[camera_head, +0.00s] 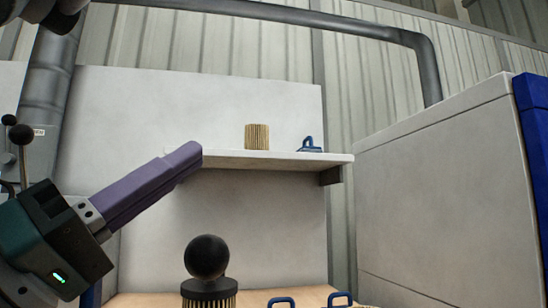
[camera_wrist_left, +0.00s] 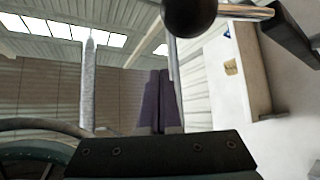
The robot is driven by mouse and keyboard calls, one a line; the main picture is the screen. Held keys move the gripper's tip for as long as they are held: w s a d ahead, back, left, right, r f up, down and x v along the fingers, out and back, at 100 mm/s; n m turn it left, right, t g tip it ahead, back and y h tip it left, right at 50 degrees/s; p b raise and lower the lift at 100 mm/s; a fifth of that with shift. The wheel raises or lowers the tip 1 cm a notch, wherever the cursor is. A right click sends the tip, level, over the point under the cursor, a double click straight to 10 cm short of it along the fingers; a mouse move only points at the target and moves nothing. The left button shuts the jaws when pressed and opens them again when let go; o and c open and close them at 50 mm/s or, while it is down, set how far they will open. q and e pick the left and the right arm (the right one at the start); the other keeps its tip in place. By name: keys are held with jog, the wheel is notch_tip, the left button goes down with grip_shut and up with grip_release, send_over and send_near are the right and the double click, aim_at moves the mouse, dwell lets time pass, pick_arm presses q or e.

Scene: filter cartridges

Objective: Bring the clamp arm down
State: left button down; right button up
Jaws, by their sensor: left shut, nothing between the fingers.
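My left gripper (camera_head: 190,152) has its purple fingers together, empty, pointing up and right in the head view; the fingers also show in the left wrist view (camera_wrist_left: 160,100). A thin upright metal rod with a black ball (camera_head: 22,134) stands at the far left behind my gripper; it may be the clamp arm, and its lower end is hidden. In the left wrist view a black ball (camera_wrist_left: 190,15) with metal rods is close by. A large black ball (camera_head: 207,257) sits over a black-capped pleated cartridge (camera_head: 209,298), below and apart from my fingertips. My right gripper is not seen.
A wall shelf (camera_head: 275,160) holds a tan pleated cartridge (camera_head: 257,137) and a blue-handled item (camera_head: 310,146). A large white cabinet (camera_head: 440,190) stands at right. The space right of my fingers, below the shelf, is clear.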

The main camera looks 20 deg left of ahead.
aim_at(210, 258)
pick_arm(q)
notch_tip(210, 258, down, 7)
jog(key=s+m+g+h+b, duration=0.1)
jog(key=m+h+b, duration=0.3)
jog(key=m+b, duration=0.2)
jog(key=shift+d+f+g+h+b, duration=0.15)
jog(key=shift+d+g+h+b, duration=0.2)
jog(key=shift+b, duration=0.65)
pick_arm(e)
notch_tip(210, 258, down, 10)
pick_arm(q)
jog(key=shift+f, duration=0.1)
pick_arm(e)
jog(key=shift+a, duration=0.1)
